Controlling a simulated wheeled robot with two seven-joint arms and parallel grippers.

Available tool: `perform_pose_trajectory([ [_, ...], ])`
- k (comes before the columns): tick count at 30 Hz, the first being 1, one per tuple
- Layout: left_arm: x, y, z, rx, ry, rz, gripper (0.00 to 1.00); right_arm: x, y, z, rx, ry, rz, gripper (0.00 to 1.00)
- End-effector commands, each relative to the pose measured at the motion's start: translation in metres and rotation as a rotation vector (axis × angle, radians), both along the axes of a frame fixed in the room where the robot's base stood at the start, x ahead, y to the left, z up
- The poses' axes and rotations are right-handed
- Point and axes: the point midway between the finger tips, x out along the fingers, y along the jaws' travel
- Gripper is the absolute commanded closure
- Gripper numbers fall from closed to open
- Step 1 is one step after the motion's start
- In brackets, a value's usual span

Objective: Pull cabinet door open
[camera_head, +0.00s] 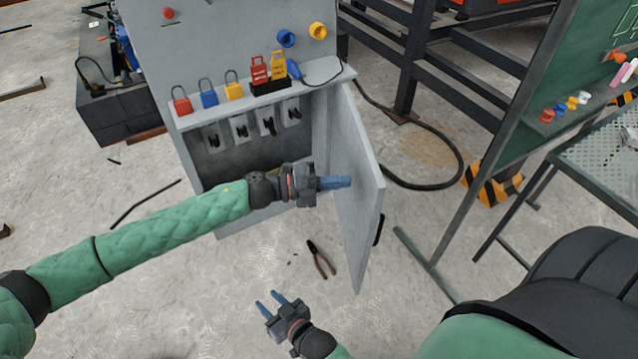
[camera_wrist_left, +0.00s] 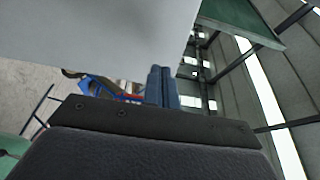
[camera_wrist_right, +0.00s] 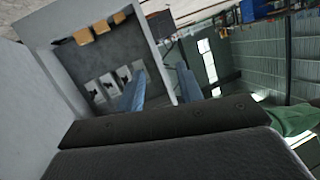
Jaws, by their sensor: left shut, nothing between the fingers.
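The grey cabinet (camera_head: 222,185) stands at centre in the head view, with its door (camera_head: 362,215) swung wide open on the right side. A dark handle (camera_head: 379,229) shows on the door's outer face. My left gripper (camera_head: 345,182) is shut and empty, its blue fingertips at the door's inner face; I cannot tell whether they touch it. In the left wrist view the door (camera_wrist_left: 120,35) fills the upper left beyond the shut fingers (camera_wrist_left: 162,88). My right gripper (camera_head: 270,302) is open and empty, low in front of the cabinet. The right wrist view shows the open cabinet (camera_wrist_right: 110,65) beyond its spread fingers.
Coloured padlocks (camera_head: 208,93) line the cabinet's shelf, and switches (camera_head: 240,128) sit inside. Pliers (camera_head: 321,260) lie on the floor. A black hose (camera_head: 458,165) curves behind the door. A green board (camera_head: 535,110) and a perforated table (camera_head: 605,165) stand at right.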

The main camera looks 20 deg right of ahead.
Motion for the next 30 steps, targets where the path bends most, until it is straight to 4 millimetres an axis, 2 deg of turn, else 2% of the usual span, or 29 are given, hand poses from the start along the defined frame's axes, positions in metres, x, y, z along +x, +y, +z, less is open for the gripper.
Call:
perform_pose_trajectory([
  [3, -0.006, -0.018, 0.0, -0.001, 0.0, -0.001, 1.0, 0.002, 0.0, 0.005, 0.004, -0.018, -0.002, 0.64],
  [9, -0.011, -0.036, 0.0, -0.001, 0.0, 0.002, 1.0, 0.004, 0.0, 0.012, 0.009, -0.039, -0.004, 0.64],
  [26, -0.013, -0.043, 0.001, -0.001, 0.0, 0.004, 1.0, 0.01, 0.001, 0.018, 0.011, -0.051, -0.003, 0.64],
  [28, -0.015, -0.047, 0.001, -0.002, 0.002, 0.01, 1.0, 0.006, 0.001, 0.011, 0.004, -0.022, -0.001, 0.64],
  [30, -0.016, -0.052, 0.001, -0.001, 0.001, 0.021, 1.0, -0.01, -0.001, -0.018, -0.015, 0.06, 0.006, 0.64],
])
